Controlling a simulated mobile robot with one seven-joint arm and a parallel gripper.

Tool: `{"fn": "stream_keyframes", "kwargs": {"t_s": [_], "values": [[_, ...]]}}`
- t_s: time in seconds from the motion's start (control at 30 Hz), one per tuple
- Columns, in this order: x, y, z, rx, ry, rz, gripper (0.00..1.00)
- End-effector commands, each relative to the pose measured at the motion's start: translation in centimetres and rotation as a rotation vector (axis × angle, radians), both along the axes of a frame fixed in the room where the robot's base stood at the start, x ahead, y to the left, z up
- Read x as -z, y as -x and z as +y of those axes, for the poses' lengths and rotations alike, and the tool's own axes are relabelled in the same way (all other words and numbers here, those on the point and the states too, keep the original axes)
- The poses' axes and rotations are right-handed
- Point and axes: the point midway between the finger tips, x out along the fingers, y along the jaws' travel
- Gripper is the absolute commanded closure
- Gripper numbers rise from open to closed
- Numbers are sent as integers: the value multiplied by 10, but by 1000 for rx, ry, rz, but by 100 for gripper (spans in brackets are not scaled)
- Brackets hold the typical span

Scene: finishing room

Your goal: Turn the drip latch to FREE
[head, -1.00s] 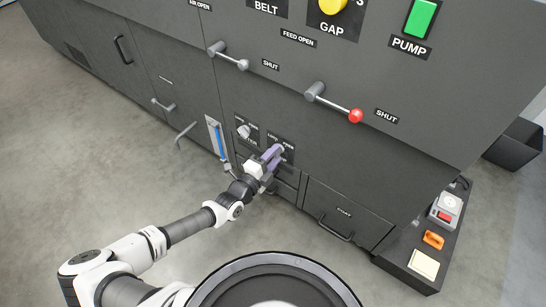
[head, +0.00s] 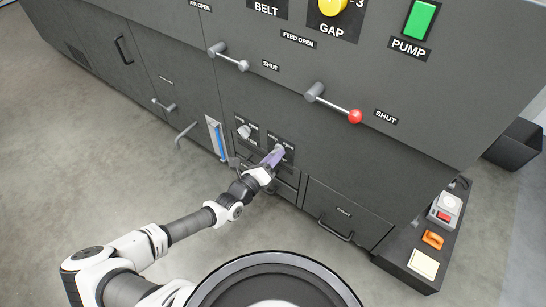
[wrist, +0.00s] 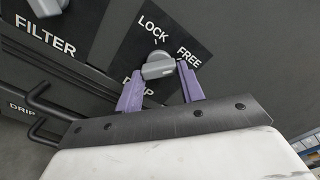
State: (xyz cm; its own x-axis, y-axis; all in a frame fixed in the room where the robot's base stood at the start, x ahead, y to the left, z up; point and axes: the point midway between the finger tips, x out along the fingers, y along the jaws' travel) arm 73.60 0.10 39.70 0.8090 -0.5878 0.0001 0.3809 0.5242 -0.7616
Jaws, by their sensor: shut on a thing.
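The drip latch is a small grey knob (wrist: 158,68) on a black plate in the wrist view. LOCK is printed above it on the left, FREE to its right, and DRIP below, partly hidden by a finger. The knob sits between the two purple fingers of my gripper (wrist: 160,77), which are shut on it. A small pale mark shows just above the knob, but I cannot tell its exact setting. In the head view my gripper (head: 274,156) is at the plate low on the machine front and hides most of the knob.
A FILTER knob (head: 243,131) sits left of the latch; it also shows in the wrist view (wrist: 45,6). A drawer handle (wrist: 50,106) is near my gripper's left side. A blue gauge (head: 216,138) and levers, one red-tipped (head: 355,115), are around. Floor at left is clear.

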Motion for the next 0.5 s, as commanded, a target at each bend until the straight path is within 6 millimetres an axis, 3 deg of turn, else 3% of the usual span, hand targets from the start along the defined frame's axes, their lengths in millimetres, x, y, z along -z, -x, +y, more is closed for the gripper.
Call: {"fn": "stream_keyframes", "kwargs": {"t_s": [0.5], "values": [[0,0,0,1,-80,-57,85]]}}
